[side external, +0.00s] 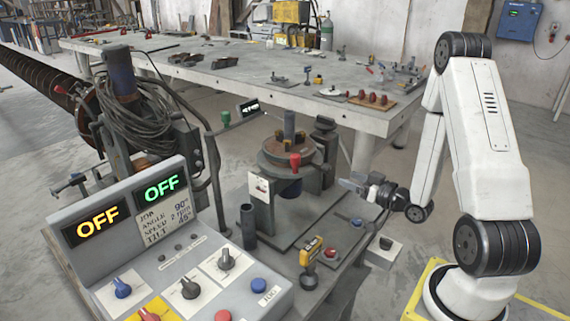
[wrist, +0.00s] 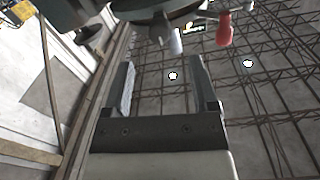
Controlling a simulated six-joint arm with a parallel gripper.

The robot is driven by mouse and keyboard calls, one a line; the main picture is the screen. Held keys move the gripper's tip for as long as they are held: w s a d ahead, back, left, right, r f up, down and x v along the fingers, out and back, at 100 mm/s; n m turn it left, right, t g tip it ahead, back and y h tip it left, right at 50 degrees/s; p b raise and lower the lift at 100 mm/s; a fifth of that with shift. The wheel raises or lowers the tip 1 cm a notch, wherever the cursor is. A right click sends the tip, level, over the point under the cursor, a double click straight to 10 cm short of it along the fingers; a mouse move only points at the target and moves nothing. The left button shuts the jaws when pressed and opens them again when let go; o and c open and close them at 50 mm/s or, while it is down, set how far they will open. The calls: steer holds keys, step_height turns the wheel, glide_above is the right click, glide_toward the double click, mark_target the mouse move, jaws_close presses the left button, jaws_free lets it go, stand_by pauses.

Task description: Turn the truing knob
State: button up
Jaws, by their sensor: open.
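The positioner (side external: 288,152) has a round table with a dark post on top and a red knob (side external: 295,161) at its near edge. No label shows which knob is the truing knob. My gripper (side external: 347,184) is to the right of the positioner, level with its lower part and apart from it. In the wrist view my gripper (wrist: 160,66) is open, with nothing between its two fingers. A red knob (wrist: 225,30) and a pale knob (wrist: 175,42) hang from a dark round part beyond the fingertips, at the top. Neither is touched by the fingers.
A control console (side external: 170,250) with dials and OFF displays stands at front left. A long workbench (side external: 230,77) is behind. Open floor lies between positioner and workbench.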

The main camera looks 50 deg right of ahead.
mark_target(330, 170)
steer(key=shift+w, duration=0.15)
steer(key=shift+w+d, duration=0.15)
steer(key=shift+w, duration=3.65)
jaws_close()
steer(key=shift+n, duration=0.7)
